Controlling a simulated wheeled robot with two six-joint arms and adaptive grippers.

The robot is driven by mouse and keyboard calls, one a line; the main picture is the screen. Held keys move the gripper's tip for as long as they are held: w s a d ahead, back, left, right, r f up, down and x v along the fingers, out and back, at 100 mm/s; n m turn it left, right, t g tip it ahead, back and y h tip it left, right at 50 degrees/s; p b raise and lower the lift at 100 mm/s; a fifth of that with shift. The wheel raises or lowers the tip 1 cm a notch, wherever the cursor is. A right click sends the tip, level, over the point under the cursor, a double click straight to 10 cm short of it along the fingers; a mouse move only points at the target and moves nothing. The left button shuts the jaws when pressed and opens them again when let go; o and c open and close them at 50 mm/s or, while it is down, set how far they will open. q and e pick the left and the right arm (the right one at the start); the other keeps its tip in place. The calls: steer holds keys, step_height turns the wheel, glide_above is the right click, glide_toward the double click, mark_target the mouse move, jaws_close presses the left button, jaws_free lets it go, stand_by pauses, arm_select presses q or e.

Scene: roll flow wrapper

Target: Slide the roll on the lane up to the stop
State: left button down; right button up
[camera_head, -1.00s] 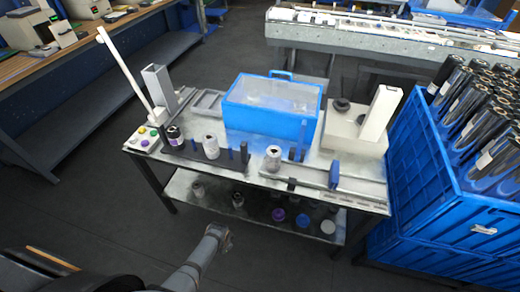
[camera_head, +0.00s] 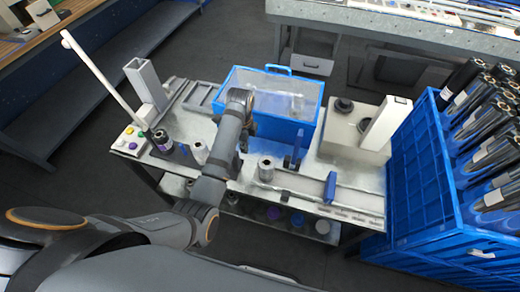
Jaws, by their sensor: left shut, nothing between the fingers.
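A short white roll (camera_head: 266,170) stands upright at the left part of the lane (camera_head: 308,184), a pale track along the table's front right. A blue stop (camera_head: 330,187) stands on the lane to the right, with a clear gap between it and the roll. My left gripper (camera_head: 245,146) is shut and empty, hanging down above the table to the upper left of the roll and apart from it in the picture. My left arm hides the table's middle left. My right gripper is not in view.
A blue bin (camera_head: 262,122) stands behind the lane. Blue posts (camera_head: 294,158) rise beside it. A pale machine (camera_head: 352,140) stands at back right, near a large blue crate (camera_head: 428,190).

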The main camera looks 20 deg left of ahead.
mark_target(266, 164)
arm_select(q)
steer(key=f, duration=0.8)
steer(key=shift+s+f, duration=0.35)
steer(key=shift+s, duration=0.05)
steer(key=d, duration=0.1)
steer(key=d+p, duration=0.1)
steer(key=d, duration=0.1)
steer(key=shift+s+f, duration=0.1)
steer(key=shift+f, duration=0.15)
steer(key=shift+d+p, duration=0.3)
steer(key=shift+d, duration=0.1)
steer(key=shift+d+f, duration=0.1)
steer(key=shift+d, duration=0.1)
steer(key=shift+a, duration=0.1)
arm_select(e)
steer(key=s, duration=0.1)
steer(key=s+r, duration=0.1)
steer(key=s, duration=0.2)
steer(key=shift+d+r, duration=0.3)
